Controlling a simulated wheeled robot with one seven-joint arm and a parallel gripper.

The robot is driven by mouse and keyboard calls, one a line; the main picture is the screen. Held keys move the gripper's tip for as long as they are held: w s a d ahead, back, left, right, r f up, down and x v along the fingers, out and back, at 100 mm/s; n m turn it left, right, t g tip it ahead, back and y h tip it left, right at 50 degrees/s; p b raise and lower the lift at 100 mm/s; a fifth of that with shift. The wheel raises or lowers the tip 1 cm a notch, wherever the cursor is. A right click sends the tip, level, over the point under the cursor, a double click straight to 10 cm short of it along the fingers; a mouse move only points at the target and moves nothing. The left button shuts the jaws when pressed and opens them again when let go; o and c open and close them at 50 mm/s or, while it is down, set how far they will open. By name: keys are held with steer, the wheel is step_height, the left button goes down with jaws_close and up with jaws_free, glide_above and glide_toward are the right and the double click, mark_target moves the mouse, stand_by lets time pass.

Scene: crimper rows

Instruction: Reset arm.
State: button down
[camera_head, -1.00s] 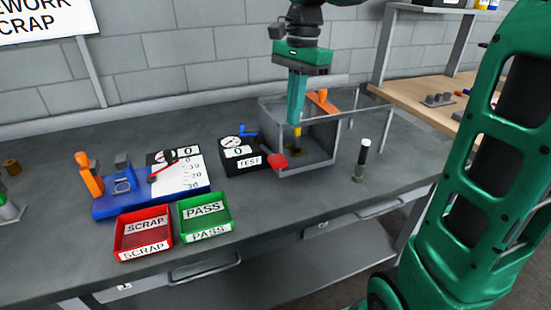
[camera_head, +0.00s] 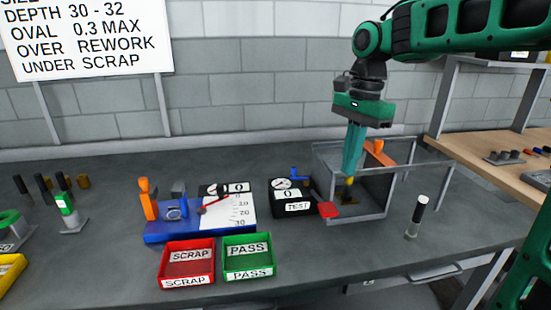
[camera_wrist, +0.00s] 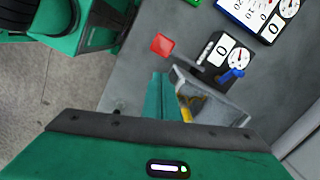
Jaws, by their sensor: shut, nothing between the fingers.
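My gripper (camera_head: 349,178) points down over the open-topped grey test box (camera_head: 374,206) at the right of the bench. Its teal fingers are together with nothing between them. A small yellow piece shows by the fingertips, and I cannot tell whether it touches them. In the wrist view my gripper's fingers (camera_wrist: 160,98) are partly hidden by the green gripper body, beside the box (camera_wrist: 222,108). An orange handle (camera_head: 379,152) stands at the back of the box, close to the gripper.
The black gauge labelled TEST (camera_head: 291,198) and a red paddle (camera_head: 328,209) sit left of the box. The red SCRAP tray (camera_head: 187,263), green PASS tray (camera_head: 247,257) and blue fixture (camera_head: 168,232) lie further left. A wooden shelf (camera_head: 487,139) is at right.

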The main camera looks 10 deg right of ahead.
steer(key=s+d+f+n, duration=0.2)
steer(key=s+d+f, duration=0.2)
steer(key=s, duration=0.4)
steer(key=s+d+f+n, duration=0.3)
steer(key=s+d+f, duration=0.2)
steer(key=s, duration=0.3)
steer(key=s+d+f+n+h, duration=0.1)
steer(key=s+d+f+n, duration=0.1)
steer(key=s+d+f, duration=0.3)
steer(key=s, duration=0.3)
steer(key=shift+s, duration=0.3)
steer(key=shift+w+f, duration=0.25)
steer(key=shift+w, duration=0.4)
